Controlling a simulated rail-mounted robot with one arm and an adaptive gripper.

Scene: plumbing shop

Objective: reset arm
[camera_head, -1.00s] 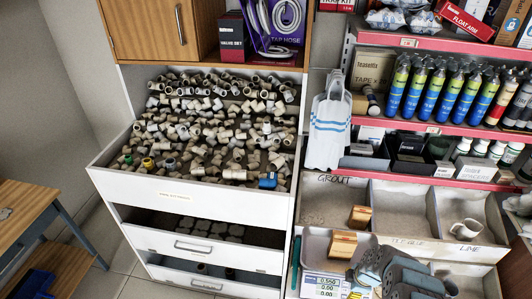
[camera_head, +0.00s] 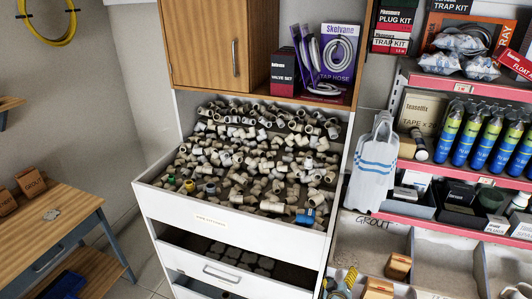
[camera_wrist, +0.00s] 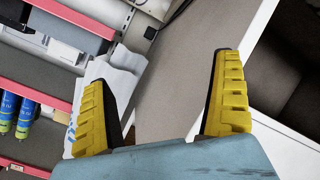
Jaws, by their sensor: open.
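My gripper (camera_wrist: 163,105) shows in the wrist view with its two yellow ridged fingers spread wide apart and nothing between them. A grey panel surface lies behind the gap. In the head view only a small yellow and grey part of my gripper (camera_head: 347,280) shows at the bottom edge, beside the drawer unit and in front of the grout bin. Its fingertips are hard to make out there.
An open drawer (camera_head: 240,226) full of pipe fittings juts out at centre. A white bag (camera_head: 374,175) hangs beside the red-edged shelves (camera_head: 470,167); it also shows in the wrist view (camera_wrist: 122,75). Bins (camera_head: 436,262) stand at lower right. A wooden bench (camera_head: 50,228) stands left.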

